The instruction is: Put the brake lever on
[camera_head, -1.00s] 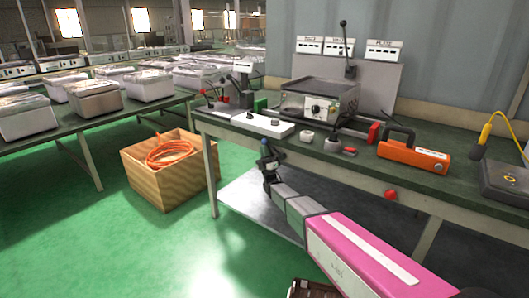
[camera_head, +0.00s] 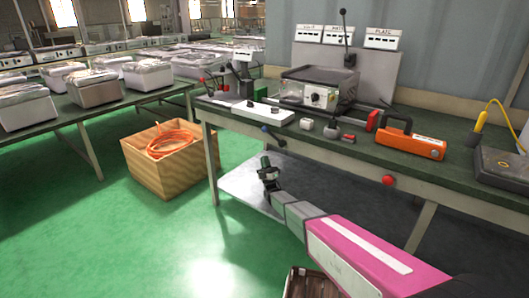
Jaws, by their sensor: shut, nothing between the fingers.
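No lever carries a readable brake label, so I cannot tell for certain which is the brake lever. A tall black lever (camera_head: 345,35) with a ball knob stands upright behind the grey heating unit (camera_head: 318,90). A smaller lever stands by the device at the bench's left end (camera_head: 242,76).
The green-topped workbench (camera_head: 450,185) holds a white block (camera_head: 262,113), an orange tool (camera_head: 410,140) and a dark box with a yellow cable (camera_head: 500,170). A red button (camera_head: 388,180) is on its front. A wooden crate with orange hose (camera_head: 165,175) stands left. Green floor is open.

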